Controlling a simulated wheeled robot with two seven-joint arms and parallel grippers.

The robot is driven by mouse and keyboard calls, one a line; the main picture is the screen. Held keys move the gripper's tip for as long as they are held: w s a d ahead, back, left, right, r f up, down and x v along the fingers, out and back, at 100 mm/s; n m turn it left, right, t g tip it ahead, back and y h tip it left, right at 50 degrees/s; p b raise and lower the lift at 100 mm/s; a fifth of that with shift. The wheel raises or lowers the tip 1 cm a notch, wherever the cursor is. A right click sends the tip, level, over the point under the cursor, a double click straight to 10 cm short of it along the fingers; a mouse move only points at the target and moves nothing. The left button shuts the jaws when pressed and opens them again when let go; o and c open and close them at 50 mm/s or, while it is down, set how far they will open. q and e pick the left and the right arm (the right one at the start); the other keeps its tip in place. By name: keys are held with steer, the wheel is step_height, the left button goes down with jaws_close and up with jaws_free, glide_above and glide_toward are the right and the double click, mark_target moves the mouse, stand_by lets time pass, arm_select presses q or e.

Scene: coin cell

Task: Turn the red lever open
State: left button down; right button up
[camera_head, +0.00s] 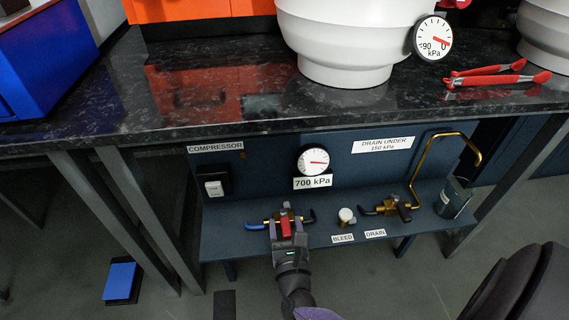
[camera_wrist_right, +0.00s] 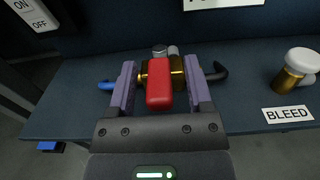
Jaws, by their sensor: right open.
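The red lever (camera_wrist_right: 160,84) sits on a brass valve (camera_wrist_right: 177,72) on the shelf under the bench. In the head view the red lever (camera_head: 285,225) shows at the tip of my right gripper (camera_head: 286,222). In the right wrist view my right gripper (camera_wrist_right: 161,85) is open, with one purple finger on each side of the lever. Small gaps seem to show between the fingers and the lever; contact is hard to tell. A blue hose end lies left of the valve and a black one right. My left gripper is not in view.
A white-capped bleed valve (camera_head: 346,216) and a brass drain valve (camera_head: 392,207) with a bent pipe stand to the right. A gauge (camera_head: 313,161) and a compressor switch (camera_head: 214,186) are on the panel behind. The bench top (camera_head: 200,100) overhangs the shelf.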

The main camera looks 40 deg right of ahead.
steer(key=c, duration=0.9)
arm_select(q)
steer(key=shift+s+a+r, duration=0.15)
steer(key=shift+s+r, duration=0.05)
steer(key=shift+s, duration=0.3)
arm_select(e)
jaws_close()
